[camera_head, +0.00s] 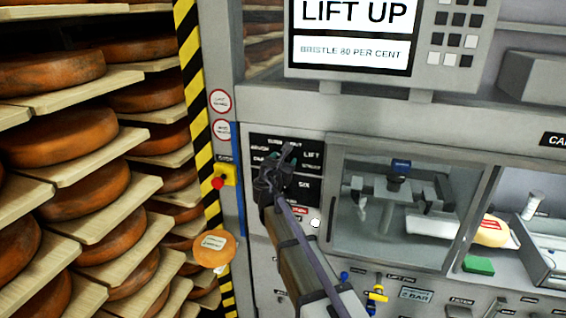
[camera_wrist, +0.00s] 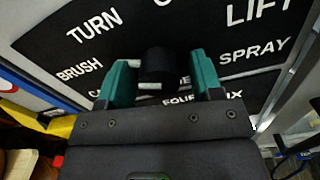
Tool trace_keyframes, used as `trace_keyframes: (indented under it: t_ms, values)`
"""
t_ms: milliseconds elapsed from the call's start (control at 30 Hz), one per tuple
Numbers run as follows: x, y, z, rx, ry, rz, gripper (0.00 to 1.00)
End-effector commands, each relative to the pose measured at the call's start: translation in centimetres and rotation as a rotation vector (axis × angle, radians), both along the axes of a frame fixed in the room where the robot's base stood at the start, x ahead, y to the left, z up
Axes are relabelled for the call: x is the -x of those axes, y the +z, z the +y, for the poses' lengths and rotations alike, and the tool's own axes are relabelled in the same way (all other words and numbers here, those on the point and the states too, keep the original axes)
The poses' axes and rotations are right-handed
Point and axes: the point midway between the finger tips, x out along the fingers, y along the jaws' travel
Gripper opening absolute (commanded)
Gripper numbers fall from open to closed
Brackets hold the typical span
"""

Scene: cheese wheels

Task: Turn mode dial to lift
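The mode dial (camera_wrist: 158,66) is a black round knob on a black label panel (camera_wrist: 75,55). A short white mark shows low on the knob; I cannot tell which word it points at. TURN is at upper left, LIFT at upper right, BRUSH at left and SPRAY at right. My gripper (camera_wrist: 162,75) has its green fingers on either side of the knob. It looks open, with a visible gap at the right finger. In the head view my gripper (camera_head: 284,158) is in front of the label panel (camera_head: 312,142) and hides the dial.
A screen (camera_head: 353,30) above reads LIFT UP and BRISTLE 80 PER CENT. A red stop button (camera_head: 218,184) on a yellow box is left of the panel. A glazed cabinet (camera_head: 345,215) is at right. Racks of cheese wheels (camera_head: 60,135) fill the left side.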

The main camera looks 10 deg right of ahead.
Motion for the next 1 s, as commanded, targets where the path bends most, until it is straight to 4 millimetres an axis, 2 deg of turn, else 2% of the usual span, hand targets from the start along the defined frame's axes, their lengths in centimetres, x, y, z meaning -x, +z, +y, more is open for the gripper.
trace_keyframes:
  t_ms: [67, 467, 767, 1000]
  values:
    - [0.01, 0.0, 0.02, 0.0, 0.0, 0.0, 0.52]
    - [0.03, -0.01, 0.02, 0.0, 0.0, 0.0, 0.15]
    - [0.03, 0.0, 0.03, -0.031, -0.001, -0.016, 0.15]
    - [0.0, 0.04, 0.05, -0.138, -0.002, -0.075, 0.15]
